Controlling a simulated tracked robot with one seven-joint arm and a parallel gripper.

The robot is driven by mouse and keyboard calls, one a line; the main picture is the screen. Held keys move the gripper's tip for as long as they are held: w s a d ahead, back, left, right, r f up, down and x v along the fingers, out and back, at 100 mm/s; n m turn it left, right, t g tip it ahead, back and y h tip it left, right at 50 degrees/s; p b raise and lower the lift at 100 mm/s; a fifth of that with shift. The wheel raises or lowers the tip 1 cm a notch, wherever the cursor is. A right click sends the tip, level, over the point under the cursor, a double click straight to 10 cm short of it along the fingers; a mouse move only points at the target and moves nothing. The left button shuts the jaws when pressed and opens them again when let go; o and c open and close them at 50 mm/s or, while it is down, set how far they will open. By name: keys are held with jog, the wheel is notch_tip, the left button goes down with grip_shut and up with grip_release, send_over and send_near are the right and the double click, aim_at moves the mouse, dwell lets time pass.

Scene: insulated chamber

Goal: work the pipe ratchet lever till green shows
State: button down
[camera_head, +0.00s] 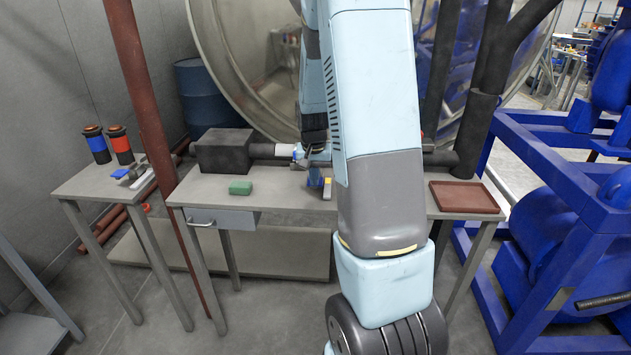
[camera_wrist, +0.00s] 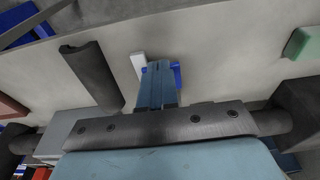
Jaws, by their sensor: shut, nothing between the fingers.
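A dark horizontal pipe (camera_head: 262,151) runs behind the workbench top, with a white section (camera_head: 284,150) and a blue fitting (camera_head: 298,153) near my gripper. My gripper (camera_head: 315,143) is over the middle of the bench, partly hidden by my arm. In the wrist view its fingers (camera_wrist: 158,70) are shut with nothing between them. A small blue piece (camera_wrist: 176,72) and a white bar (camera_wrist: 138,66) show behind the fingertips; I cannot tell whether they touch. A pale bar (camera_head: 327,188) also shows beside my arm. I cannot identify the ratchet lever for sure, and no green indicator is visible.
A green block (camera_head: 240,187) lies on the bench left of my arm, and a reddish-brown tray (camera_head: 463,196) lies at right. A dark box (camera_head: 223,151) stands at the pipe's left end. A blue frame (camera_head: 560,190) stands at far right.

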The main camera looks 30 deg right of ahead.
jog(key=shift+r, duration=0.1)
notch_tip(320, 180, up, 7)
jog(key=shift+s+a, duration=0.2)
jog(key=shift+s, duration=0.1)
dwell(0.5)
dwell(0.4)
jog(key=s+a+r+n+t, duration=0.2)
jog(key=s+a+r+n, duration=0.1)
jog(key=s+a+r, duration=0.8)
jog(key=s+a+r+n+t, duration=0.1)
jog(key=s+a+r+n, duration=0.1)
jog(key=s, duration=0.5)
jog(key=s+a+r+n+t+y, duration=0.1)
jog(key=s+a+r, duration=0.2)
jog(key=s, duration=0.4)
jog(key=shift+s+r+n, duration=0.15)
jog(key=shift+r+n, duration=0.15)
jog(key=shift+n, duration=0.1)
jog(key=shift+a, duration=0.1)
dwell(1.0)
